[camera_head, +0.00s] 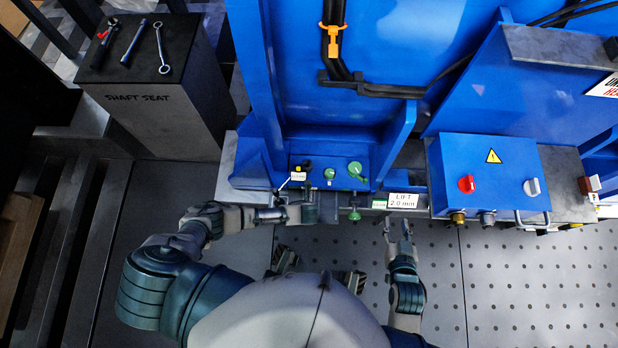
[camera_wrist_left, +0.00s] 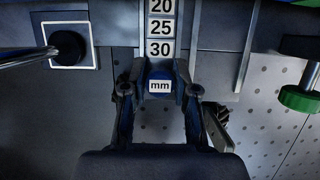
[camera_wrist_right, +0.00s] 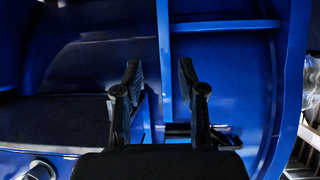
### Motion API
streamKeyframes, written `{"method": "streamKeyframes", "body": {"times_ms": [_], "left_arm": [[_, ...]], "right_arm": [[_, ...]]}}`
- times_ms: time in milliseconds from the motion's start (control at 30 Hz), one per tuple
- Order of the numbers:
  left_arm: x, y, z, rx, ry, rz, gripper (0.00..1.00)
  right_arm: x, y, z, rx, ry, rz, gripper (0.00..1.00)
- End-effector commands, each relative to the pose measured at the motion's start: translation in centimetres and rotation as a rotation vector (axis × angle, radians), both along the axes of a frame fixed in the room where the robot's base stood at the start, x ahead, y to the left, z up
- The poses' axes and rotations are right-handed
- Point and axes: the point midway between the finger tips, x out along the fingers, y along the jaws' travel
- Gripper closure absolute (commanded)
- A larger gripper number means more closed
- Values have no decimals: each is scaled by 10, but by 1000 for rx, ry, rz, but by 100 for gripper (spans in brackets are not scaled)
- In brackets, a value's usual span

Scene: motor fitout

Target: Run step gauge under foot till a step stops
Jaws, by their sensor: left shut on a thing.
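My left gripper (camera_head: 298,213) is at the front edge of the blue machine's foot (camera_head: 340,158). In the left wrist view its fingers (camera_wrist_left: 159,92) are closed on the blue end of the step gauge (camera_wrist_left: 160,50), marked "mm". The gauge's white tiles 30, 25 and 20 run away from the fingers toward the foot. Its far end is out of that view, so contact with the foot cannot be told. My right gripper (camera_head: 398,230) is open and empty, in front of the "LIFT 2.0 mm" label (camera_head: 403,201); its spread fingers (camera_wrist_right: 155,82) also show in the right wrist view.
Green screw heads (camera_head: 355,169) stand on the foot; a green knob (camera_wrist_left: 302,98) shows at right in the left wrist view. A control box (camera_head: 490,178) with red and white knobs is at right. Wrenches (camera_head: 132,45) lie on the "SHAFT SEAT" block (camera_head: 165,110). The perforated floor (camera_head: 540,285) is clear.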

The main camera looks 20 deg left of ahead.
Motion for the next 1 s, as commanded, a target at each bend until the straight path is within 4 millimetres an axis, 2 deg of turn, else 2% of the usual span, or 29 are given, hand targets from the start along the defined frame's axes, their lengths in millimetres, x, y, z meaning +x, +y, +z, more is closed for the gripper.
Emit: {"method": "streamKeyframes", "body": {"times_ms": [1000], "left_arm": [[-41, -11, -2, 1, 6, -1, 100]], "right_arm": [[-41, -18, -30, -77, 297, -13, 60]]}}
